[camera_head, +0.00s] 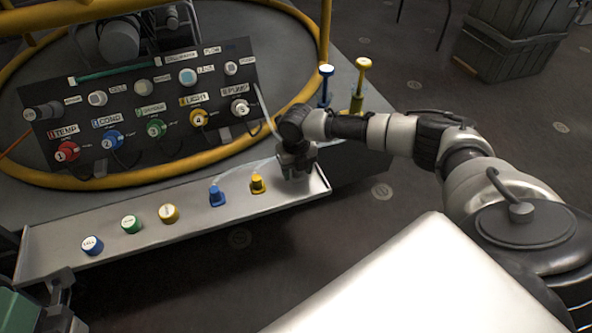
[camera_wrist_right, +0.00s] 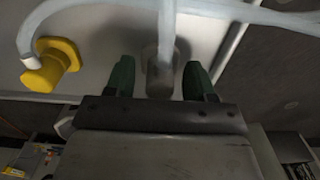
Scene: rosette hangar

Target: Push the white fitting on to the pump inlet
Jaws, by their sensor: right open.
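The white fitting (camera_wrist_right: 160,78) is a pale grey-white stub with a clear tube running up from it in the right wrist view. It stands at the right end of the tray (camera_head: 140,245). My right gripper (camera_head: 296,172) is over that end; its green fingers (camera_wrist_right: 161,82) are open, one on each side of the fitting, with gaps. In the head view the gripper hides the fitting. The pump inlet appears to be the white-ringed port marked 5 under the PUMP label (camera_head: 241,107), at the right of the dark panel.
Blue (camera_head: 217,196) and yellow (camera_head: 257,184) fittings stand just left of the gripper; blue, green and yellow round caps are farther left. Blue and yellow plungers (camera_head: 360,85) rise behind my right arm. A yellow ring rail (camera_head: 120,181) runs below the panel. Clear tubing crosses near the gripper.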

